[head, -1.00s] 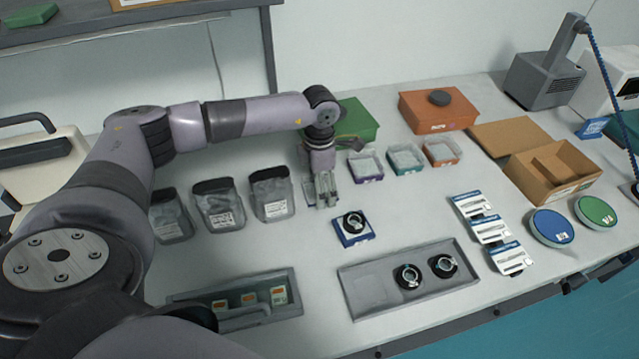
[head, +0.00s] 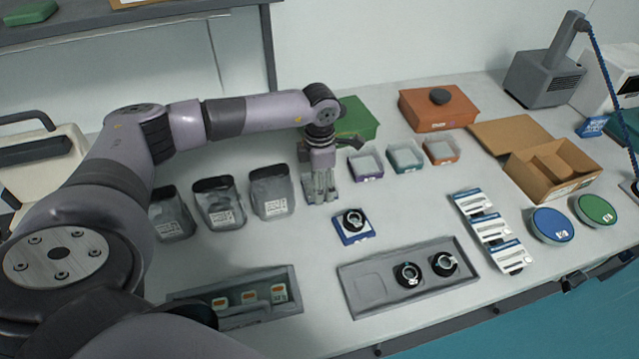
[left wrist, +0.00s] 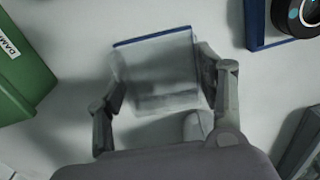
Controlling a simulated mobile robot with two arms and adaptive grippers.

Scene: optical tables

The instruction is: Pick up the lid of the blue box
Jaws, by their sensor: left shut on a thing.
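My left gripper (head: 320,190) points down over the middle of the white table. In the left wrist view its fingers (left wrist: 163,98) are shut on opposite sides of a clear, square lid (left wrist: 160,70) with a thin blue edge along its far side. The lid is hard to make out in the head view. The blue box (head: 353,238) stands on the table to the front right of the gripper, with a black ring-shaped part on it. A corner of this box (left wrist: 252,28) shows at the top right of the wrist view. My right gripper is out of view.
A green box (head: 358,120) is behind. A grey tray (head: 370,290) lies in front.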

